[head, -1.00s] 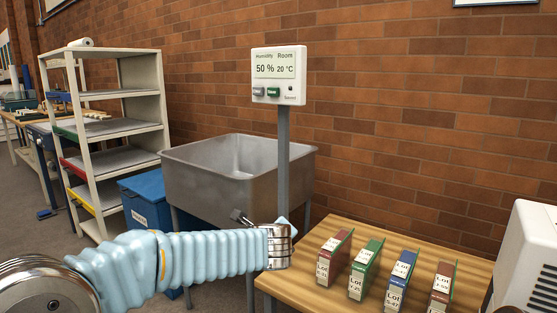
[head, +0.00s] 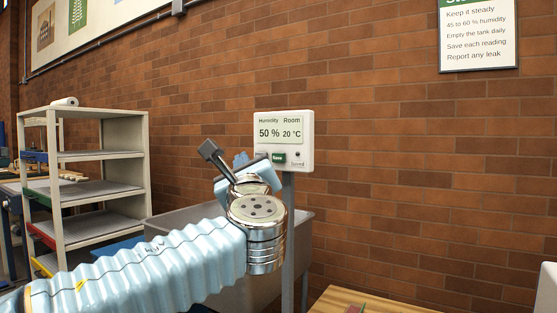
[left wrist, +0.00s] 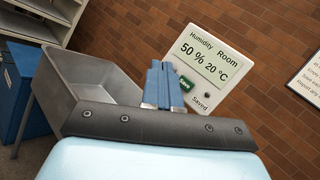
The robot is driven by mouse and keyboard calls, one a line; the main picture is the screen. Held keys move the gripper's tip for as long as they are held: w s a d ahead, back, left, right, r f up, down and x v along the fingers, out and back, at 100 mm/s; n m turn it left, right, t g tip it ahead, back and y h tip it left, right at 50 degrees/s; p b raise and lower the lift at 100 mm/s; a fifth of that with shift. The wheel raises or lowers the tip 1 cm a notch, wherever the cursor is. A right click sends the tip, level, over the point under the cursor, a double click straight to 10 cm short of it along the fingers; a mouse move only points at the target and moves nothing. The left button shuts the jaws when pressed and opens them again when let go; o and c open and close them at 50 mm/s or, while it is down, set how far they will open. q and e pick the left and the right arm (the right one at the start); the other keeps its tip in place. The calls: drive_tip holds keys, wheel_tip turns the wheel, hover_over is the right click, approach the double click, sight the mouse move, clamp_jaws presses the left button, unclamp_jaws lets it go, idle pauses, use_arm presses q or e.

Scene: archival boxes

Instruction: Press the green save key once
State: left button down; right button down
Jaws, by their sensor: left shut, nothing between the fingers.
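The white panel (head: 303,128) stands on a grey post and reads Humidity 50 % and Room 20 °C. Its green save key (head: 279,157) shows below the screen; a small dark dot sits to its right, above the word Saved. A grey key left of the green one is mostly hidden by my gripper. My left gripper (head: 241,159) is raised in front of the panel's lower left. In the left wrist view its blue fingers (left wrist: 157,82) are together and empty, just left of the green key (left wrist: 186,85) in the picture. Whether they touch the panel I cannot tell.
A metal sink (left wrist: 90,78) stands below and left of the panel. A shelf unit (head: 98,185) is at the left. A wooden table (head: 350,300) shows at the bottom edge.

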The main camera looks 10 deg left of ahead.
use_arm(q)
drive_tip(key=shift+w, duration=0.15)
drive_tip(key=p, duration=0.3)
approach(272, 154)
drive_tip(key=w+a+r, duration=0.2)
drive_tip(key=a, duration=0.1)
drive_tip(key=shift+w+f+p, duration=0.15)
drive_tip(key=shift+w+p, duration=0.3)
drive_tip(key=shift+w, duration=0.45)
drive_tip(key=shift+w, duration=0.1)
idle(1.1)
drive_tip(key=shift+w+d, duration=0.1)
drive_tip(key=shift+w, duration=0.15)
drive_tip(key=shift+w+d+p, duration=0.15)
drive_tip(key=shift+w+p, duration=0.25)
drive_tip(key=shift+w, duration=0.05)
idle(0.7)
idle(0.3)
drive_tip(key=shift+s+a+b, duration=0.3)
drive_tip(key=shift+s+b, duration=0.3)
drive_tip(key=shift+s, duration=0.25)
